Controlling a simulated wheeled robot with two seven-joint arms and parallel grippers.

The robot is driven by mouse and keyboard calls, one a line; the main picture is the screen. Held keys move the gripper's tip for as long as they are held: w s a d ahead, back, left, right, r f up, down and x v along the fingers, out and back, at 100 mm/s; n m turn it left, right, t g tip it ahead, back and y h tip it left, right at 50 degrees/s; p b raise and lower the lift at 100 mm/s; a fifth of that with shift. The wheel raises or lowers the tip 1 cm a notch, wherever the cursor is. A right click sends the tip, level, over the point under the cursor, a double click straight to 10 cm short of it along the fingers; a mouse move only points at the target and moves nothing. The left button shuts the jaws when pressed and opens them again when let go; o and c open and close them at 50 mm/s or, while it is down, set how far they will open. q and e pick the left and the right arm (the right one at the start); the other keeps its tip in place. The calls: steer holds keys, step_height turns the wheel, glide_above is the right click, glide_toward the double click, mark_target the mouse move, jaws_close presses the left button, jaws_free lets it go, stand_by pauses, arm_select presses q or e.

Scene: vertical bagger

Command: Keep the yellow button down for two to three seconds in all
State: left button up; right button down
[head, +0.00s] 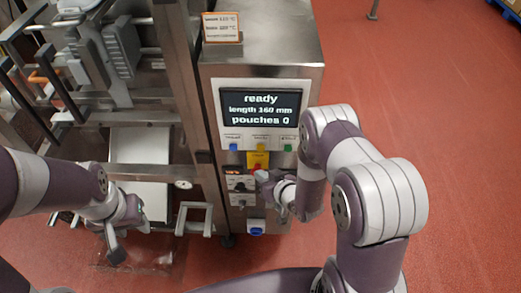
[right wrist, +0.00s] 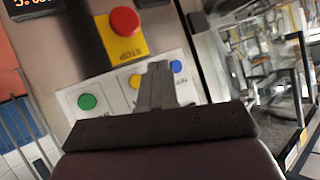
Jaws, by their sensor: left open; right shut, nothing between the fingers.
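The yellow button (head: 260,147) sits in the middle of a row under the display, between a blue button (head: 233,147) and a green button (head: 287,147). My left gripper (head: 129,239) is open and empty at the lower left.
A red stop button (head: 257,160) on a yellow plate sits just below the yellow button, close to my right gripper. The display (head: 261,107) reads ready, length 160 mm, pouches 0. Dials and a blue part lie lower on the panel. Red floor is free at right.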

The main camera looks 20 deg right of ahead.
mark_target(261, 148)
steer(key=w+d+b, duration=0.1)
steer(key=w, duration=0.5)
steer(key=shift+d, duration=0.35)
steer(key=shift+d, duration=0.1)
steer(key=shift+w+f+b, duration=0.1)
steer(key=shift+w+b, duration=0.05)
steer(key=shift+b, duration=0.2)
stand_by(1.3)
steer(key=shift+w+d, duration=0.1)
steer(key=shift+w, duration=0.15)
